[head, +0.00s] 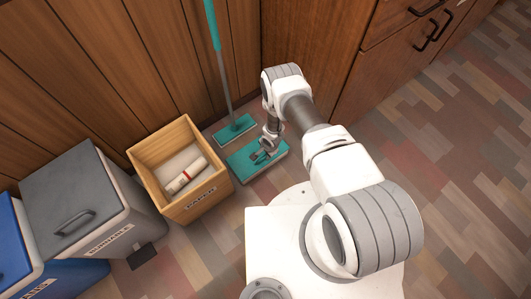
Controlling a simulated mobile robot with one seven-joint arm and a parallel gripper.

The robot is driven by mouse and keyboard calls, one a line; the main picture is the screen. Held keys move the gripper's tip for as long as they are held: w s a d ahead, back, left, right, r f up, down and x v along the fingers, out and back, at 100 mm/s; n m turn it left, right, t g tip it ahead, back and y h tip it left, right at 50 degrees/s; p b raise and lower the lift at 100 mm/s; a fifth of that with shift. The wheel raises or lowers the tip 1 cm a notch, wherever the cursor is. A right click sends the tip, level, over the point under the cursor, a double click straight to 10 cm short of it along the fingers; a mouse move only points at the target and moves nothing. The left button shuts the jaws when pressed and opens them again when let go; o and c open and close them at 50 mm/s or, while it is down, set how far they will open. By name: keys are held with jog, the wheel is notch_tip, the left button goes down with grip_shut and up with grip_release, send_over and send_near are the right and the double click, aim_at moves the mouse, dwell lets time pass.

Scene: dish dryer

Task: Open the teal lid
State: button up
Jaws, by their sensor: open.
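A flat teal rectangular piece, which looks like the teal lid (241,164), is low down near the wooden wall, right of the wooden crate.
A mop with a teal head (234,129) leans against the wall just behind. A wooden crate (205,203) with a white roll inside stands to the left. Further left are a grey-lidded bin (82,190) and a blue bin (12,240). A wooden cabinet (350,100) stands right. Floor at right is clear.

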grip_shut()
dwell(1.4)
